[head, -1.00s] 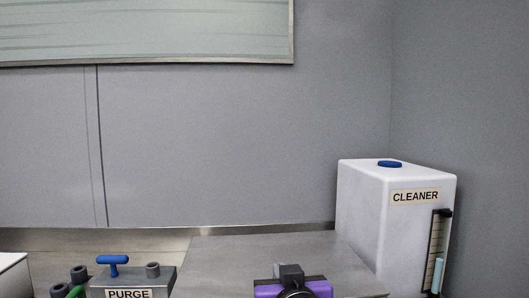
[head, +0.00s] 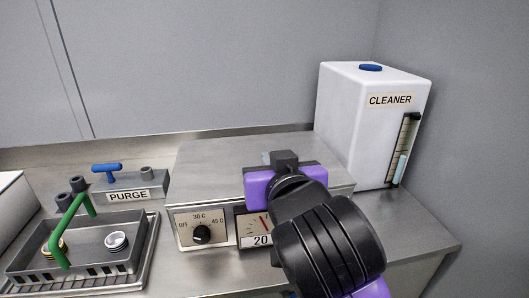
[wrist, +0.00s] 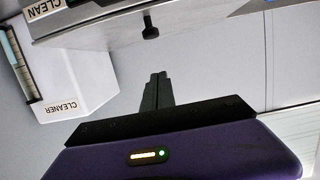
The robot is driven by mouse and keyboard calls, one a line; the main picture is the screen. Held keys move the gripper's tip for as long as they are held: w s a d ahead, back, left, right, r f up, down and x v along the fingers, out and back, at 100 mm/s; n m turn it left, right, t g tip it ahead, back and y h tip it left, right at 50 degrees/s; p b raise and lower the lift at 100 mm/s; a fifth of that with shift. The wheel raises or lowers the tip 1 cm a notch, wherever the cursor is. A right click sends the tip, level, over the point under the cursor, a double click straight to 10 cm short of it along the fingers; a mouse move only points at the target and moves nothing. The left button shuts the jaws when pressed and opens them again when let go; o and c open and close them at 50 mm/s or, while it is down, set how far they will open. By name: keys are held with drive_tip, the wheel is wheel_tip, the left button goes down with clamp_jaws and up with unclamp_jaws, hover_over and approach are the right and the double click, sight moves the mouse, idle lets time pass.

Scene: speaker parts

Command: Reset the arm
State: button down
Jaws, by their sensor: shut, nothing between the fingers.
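My gripper (head: 285,157) is in the middle of the head view, at the end of my black and purple arm. It appears in front of the steel box with the dial and gauge and hides part of it. In the wrist view my gripper (wrist: 157,88) shows two dark fingers pressed together, with nothing between them. They point away from the purple hand toward the grey wall and touch nothing that I can see.
A white CLEANER tank (head: 345,115) stands at the right back. The steel box (head: 205,165) carries a temperature knob (head: 202,234). At left are a PURGE block (head: 150,182) and a tray (head: 20,270) with a green-handled basket (head: 90,262). Bare counter (head: 425,228) lies at right.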

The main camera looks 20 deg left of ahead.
drive_tip(key=s+d+r+n+t+y, duration=0.1)
drive_tip(key=s+d+r+t+y, duration=0.2)
drive_tip(key=r, duration=0.4)
drive_tip(key=s+d+f+m+t+h+p, duration=0.35)
drive_tip(key=s+d+f+m+h, duration=0.2)
drive_tip(key=s+d+f, duration=0.7)
drive_tip(key=s+d+f+g+h+p, duration=0.1)
drive_tip(key=s+d+f, duration=0.3)
drive_tip(key=s, duration=0.4)
drive_tip(key=s+d+f+g+h+p, duration=0.1)
drive_tip(key=s+d+f+g, duration=0.1)
drive_tip(key=s+d+f, duration=0.3)
drive_tip(key=s+d+f+g+h+p, duration=0.1)
drive_tip(key=s+d+f, duration=0.3)
drive_tip(key=s, duration=0.7)
drive_tip(key=d+g+h, duration=0.1)
drive_tip(key=d, duration=0.1)
drive_tip(key=shift+s+d+f+m, duration=0.25)
drive_tip(key=shift+s+d+m, duration=0.05)
drive_tip(key=shift+s+m, duration=0.1)
